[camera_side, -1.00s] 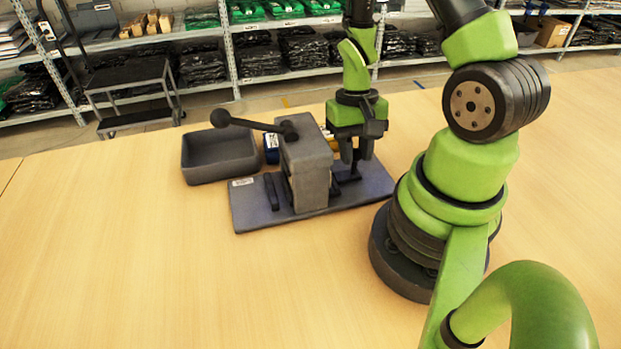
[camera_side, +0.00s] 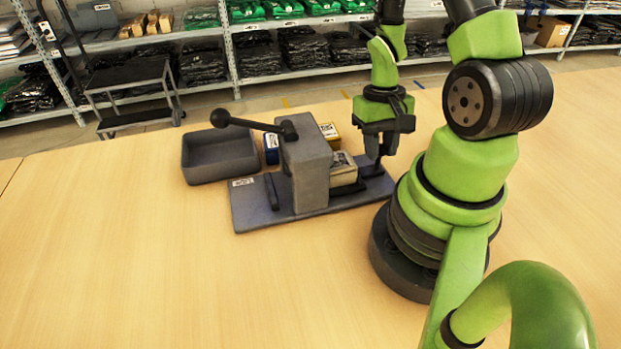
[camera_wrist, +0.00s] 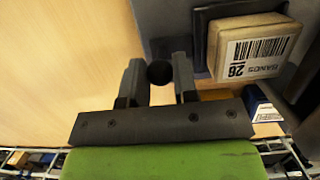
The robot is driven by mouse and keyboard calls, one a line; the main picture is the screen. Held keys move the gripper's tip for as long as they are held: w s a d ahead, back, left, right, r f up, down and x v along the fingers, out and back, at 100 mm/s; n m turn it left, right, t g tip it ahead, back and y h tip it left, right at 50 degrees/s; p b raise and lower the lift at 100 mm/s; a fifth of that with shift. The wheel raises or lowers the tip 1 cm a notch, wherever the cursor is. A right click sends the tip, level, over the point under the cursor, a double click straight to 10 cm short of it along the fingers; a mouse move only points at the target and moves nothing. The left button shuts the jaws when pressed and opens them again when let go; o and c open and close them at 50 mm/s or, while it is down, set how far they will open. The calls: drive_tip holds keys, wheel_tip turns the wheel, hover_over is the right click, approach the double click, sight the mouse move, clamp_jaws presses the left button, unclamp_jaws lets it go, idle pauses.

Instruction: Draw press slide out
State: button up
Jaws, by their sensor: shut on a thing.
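The grey press (camera_side: 306,172) stands on its flat base plate (camera_side: 250,208) with its lever up to the left. Its dark slide (camera_side: 349,189) sticks out on the right side and carries a pale labelled box (camera_side: 342,172). The box (camera_wrist: 252,50) also shows in the wrist view, label up. My gripper (camera_side: 380,153) is at the slide's outer end, right of the press. In the wrist view my gripper (camera_wrist: 158,78) is shut on the slide's dark round handle (camera_wrist: 159,73). The press body hides the slide's inner end in the side view.
An empty-looking grey bin (camera_side: 219,157) stands left of the press. A blue box (camera_side: 271,150) and a yellow box (camera_side: 330,132) stand behind the press. The lever's ball knob (camera_side: 220,118) juts toward the bin. The front of the table is clear.

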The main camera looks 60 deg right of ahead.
drive_tip(key=shift+s+d, duration=1.95)
drive_tip(key=shift+d, duration=0.1)
drive_tip(key=shift+o, duration=0.8)
drive_tip(key=shift+s+d, duration=0.1)
drive_tip(key=o, duration=0.6)
wheel_tip(320, 180, up, 7)
